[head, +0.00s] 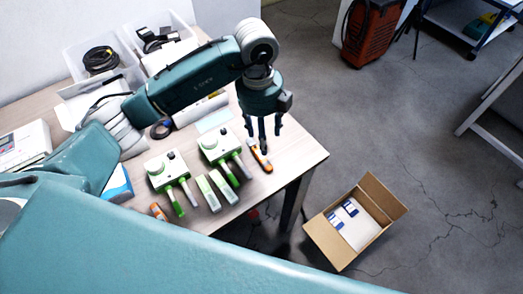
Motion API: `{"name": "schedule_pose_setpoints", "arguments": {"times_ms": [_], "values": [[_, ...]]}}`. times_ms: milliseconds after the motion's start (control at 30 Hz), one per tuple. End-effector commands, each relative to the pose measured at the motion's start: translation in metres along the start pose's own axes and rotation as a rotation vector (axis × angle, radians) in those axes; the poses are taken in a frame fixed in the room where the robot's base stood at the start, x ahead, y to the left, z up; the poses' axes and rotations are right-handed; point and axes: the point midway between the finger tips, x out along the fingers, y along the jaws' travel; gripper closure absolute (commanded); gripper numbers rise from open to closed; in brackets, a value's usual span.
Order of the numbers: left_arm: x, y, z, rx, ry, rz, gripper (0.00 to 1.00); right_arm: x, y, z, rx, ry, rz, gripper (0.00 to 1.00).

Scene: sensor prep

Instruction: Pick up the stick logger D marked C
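My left gripper (263,132) hangs pointing down over the right part of the table, its fingers apart, with nothing seen between them. Just below it lies an orange and white stick (257,158) with a dark part. I cannot tell whether the fingertips touch it. A second orange stick (158,211) lies near the front edge, partly cut off by a teal surface. Several green and grey sticks (176,203) lie by two pale green boxes with knobs (168,171). Two light green-white blocks (208,194) lie between them. No letter marks are readable. My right gripper is not seen.
The wooden table (302,158) has bare room at its right corner. White bins (104,52) with cables stand at the back. A cardboard box (322,238) with white and blue items sits on the floor. An orange machine (371,32) stands farther off.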

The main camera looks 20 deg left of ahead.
Motion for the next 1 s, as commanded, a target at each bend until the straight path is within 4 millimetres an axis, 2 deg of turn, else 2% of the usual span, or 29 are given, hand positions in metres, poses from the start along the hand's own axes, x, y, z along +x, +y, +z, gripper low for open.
{"name": "schedule_pose_setpoints", "arguments": {"times_ms": [33,133,300,567,800,1000], "values": [[-0.001,0.006,0.009,-0.020,-0.029,0.025,0.49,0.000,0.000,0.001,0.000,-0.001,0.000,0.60],[0.008,0.012,0.017,-0.041,-0.052,0.051,0.49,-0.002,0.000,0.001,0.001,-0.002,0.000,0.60],[0.035,0.014,0.017,-0.041,-0.050,0.051,0.49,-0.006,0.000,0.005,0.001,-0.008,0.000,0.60],[0.057,0.014,0.016,-0.037,-0.050,0.049,0.49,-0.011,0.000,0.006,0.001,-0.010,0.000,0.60],[0.092,0.013,0.013,-0.037,-0.049,0.048,0.49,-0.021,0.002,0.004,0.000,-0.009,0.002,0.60],[0.104,0.013,0.014,-0.037,-0.050,0.045,0.49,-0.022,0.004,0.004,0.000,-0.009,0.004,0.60]]}}
